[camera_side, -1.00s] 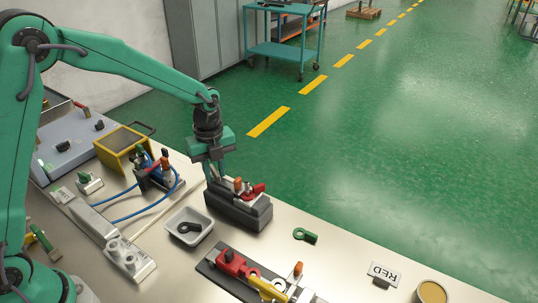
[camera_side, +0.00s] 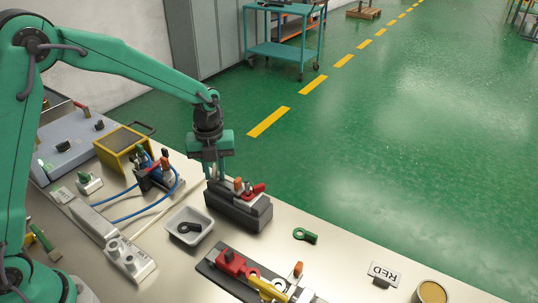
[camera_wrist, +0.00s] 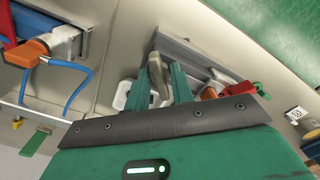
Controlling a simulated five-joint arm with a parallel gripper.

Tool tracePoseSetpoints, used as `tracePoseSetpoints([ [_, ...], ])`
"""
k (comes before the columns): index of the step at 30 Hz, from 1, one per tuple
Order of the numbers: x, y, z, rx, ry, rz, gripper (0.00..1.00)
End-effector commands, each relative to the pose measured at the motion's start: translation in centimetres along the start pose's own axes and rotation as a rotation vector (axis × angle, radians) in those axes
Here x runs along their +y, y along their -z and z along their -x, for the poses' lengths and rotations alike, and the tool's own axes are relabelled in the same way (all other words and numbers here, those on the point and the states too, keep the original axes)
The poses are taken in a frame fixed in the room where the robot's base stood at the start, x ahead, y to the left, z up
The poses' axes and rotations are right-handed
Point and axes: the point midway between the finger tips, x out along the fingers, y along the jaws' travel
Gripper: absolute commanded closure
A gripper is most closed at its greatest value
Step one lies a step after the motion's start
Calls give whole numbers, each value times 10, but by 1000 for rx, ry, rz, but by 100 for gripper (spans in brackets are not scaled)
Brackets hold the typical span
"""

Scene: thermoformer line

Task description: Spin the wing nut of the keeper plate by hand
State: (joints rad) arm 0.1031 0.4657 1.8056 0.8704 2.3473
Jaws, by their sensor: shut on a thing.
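My gripper (camera_side: 214,177) points down at the left end of a dark grey block (camera_side: 236,212) near the table's far edge. In the wrist view my gripper's two green fingers (camera_wrist: 161,75) close on a small grey-beige upright piece, which looks like the wing nut (camera_wrist: 157,72). The fingers hide part of it, and its threads are not visible. A pale plate-like piece (camera_wrist: 124,93) shows beside the left finger; I cannot tell if it is the keeper plate. The block also carries an orange-topped part (camera_side: 238,184) and a red part (camera_side: 257,189).
A white tray (camera_side: 172,229) with a dark part stands left of the block. A fixture with red and yellow parts (camera_side: 228,262) is in front. Blue hoses (camera_side: 139,211) run at left. A green ring-ended part (camera_side: 304,235) lies right, with free table around it.

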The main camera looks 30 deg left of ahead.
Motion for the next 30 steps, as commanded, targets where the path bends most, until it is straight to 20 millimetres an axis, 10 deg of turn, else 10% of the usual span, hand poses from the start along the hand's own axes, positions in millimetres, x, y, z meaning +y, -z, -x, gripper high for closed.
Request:
tracePoseSetpoints([
  [26, 0, 0, 2, -1, 1, -395, 100],
  [27, 0, 0, 2, -1, 1, -394, 69],
  [30, 0, 0, 2, -1, 1, -394, 51],
])
